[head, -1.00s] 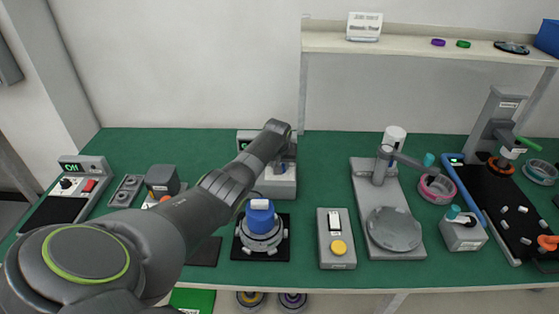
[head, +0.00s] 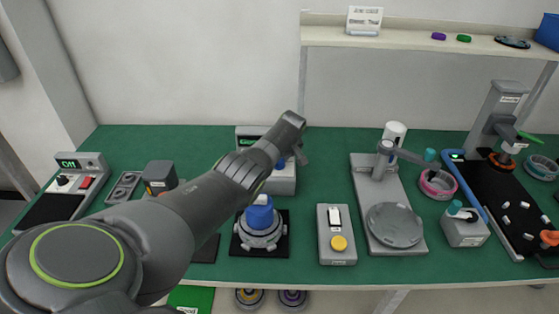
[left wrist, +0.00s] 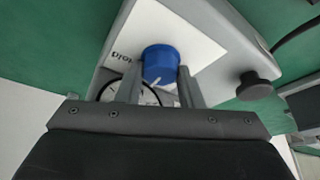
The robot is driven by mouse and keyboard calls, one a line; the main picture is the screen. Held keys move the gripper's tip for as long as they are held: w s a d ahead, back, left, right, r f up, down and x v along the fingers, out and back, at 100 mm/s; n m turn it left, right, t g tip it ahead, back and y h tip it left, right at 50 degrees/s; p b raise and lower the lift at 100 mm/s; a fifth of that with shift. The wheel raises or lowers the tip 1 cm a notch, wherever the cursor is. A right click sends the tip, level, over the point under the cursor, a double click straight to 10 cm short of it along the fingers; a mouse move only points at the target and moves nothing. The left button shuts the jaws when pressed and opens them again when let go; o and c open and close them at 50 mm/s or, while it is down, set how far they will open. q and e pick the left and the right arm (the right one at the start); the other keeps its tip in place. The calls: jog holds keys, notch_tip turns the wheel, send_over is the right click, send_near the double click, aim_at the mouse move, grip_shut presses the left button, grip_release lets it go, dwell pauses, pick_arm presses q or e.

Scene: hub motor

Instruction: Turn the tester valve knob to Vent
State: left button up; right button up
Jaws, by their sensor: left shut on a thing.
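The tester (head: 284,184) is a grey box with a lit green display at the back middle of the green table, partly hidden by my left arm. Its blue valve knob (left wrist: 160,62) has a white pointer line and sits on a white panel with the word "Hold" beside it, in the left wrist view. My left gripper (left wrist: 159,88) has one finger on each side of the knob and is shut on it. In the head view my left gripper (head: 297,160) is mostly hidden behind its wrist. My right gripper is not in view.
A black knob (left wrist: 253,86) sticks out beside the white panel. A hub motor with a blue top (head: 259,214) stands in front of the tester. A switch box with a yellow button (head: 338,243) and a press-like stand (head: 388,180) are to the right.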

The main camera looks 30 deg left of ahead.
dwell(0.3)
pick_arm(q)
jog(key=o, duration=1)
jog(key=shift+c, duration=0.2)
jog(key=shift+r, duration=0.1)
